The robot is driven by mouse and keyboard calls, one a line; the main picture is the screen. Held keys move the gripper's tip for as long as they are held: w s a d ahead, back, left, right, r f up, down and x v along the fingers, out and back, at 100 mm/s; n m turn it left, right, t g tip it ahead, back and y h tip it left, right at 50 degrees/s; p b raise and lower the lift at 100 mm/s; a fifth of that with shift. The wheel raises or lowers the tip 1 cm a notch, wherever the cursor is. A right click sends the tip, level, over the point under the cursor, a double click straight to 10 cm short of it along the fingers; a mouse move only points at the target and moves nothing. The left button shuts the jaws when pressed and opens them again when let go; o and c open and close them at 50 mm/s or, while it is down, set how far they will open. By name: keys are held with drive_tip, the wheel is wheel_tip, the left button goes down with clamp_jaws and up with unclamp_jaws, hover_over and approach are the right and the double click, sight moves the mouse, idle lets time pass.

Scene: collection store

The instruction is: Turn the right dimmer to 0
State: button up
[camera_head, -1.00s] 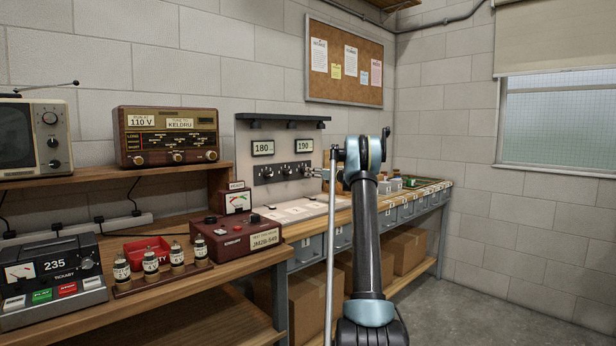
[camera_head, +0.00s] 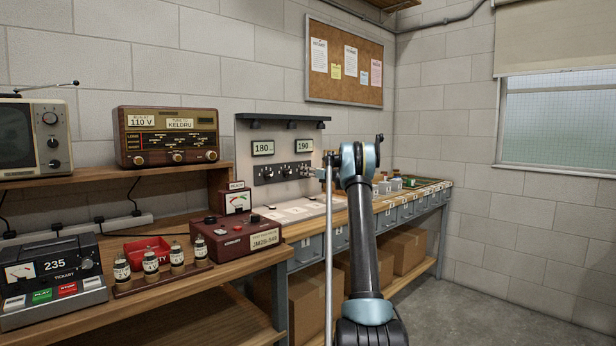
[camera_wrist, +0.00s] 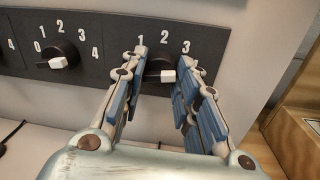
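The right dimmer (camera_wrist: 167,76) is a dark knob with a white pointer. In the wrist view it lies between the fingers of my gripper (camera_wrist: 162,62). The fingers stand apart, one on each side of the knob; whether either touches it I cannot tell. The numbers 1, 2 and 3 show above it; the fingers hide the others. The pointer's white end faces the camera, near the right finger. In the head view my gripper (camera_head: 312,171) is at the right end of the dark dimmer panel (camera_head: 283,173), too small there to show detail.
A neighbouring dimmer (camera_wrist: 58,62) sits left of the fingers. Above the panel are displays reading 180 (camera_head: 262,148) and 190 (camera_head: 303,146), under a dark shelf (camera_head: 283,119). A red-brown device (camera_head: 236,238) stands on the wooden bench to the left.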

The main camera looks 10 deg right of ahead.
drive_tip(key=shift+n, duration=0.3)
drive_tip(key=shift+s+a+n+t+h, duration=0.1)
drive_tip(key=shift+n+t+h, duration=0.2)
drive_tip(key=shift+n, duration=4.7)
drive_tip(key=shift+d+n+t+h, duration=0.1)
drive_tip(key=shift+n+h, duration=0.35)
drive_tip(key=shift+n, duration=4.55)
drive_tip(key=shift+s+a+n+t+h, duration=0.1)
drive_tip(key=shift+n+t+h, duration=0.2)
drive_tip(key=shift+n, duration=4.7)
drive_tip(key=o, duration=1.1)
drive_tip(key=shift+w+f, duration=0.2)
drive_tip(key=shift+r, duration=0.1)
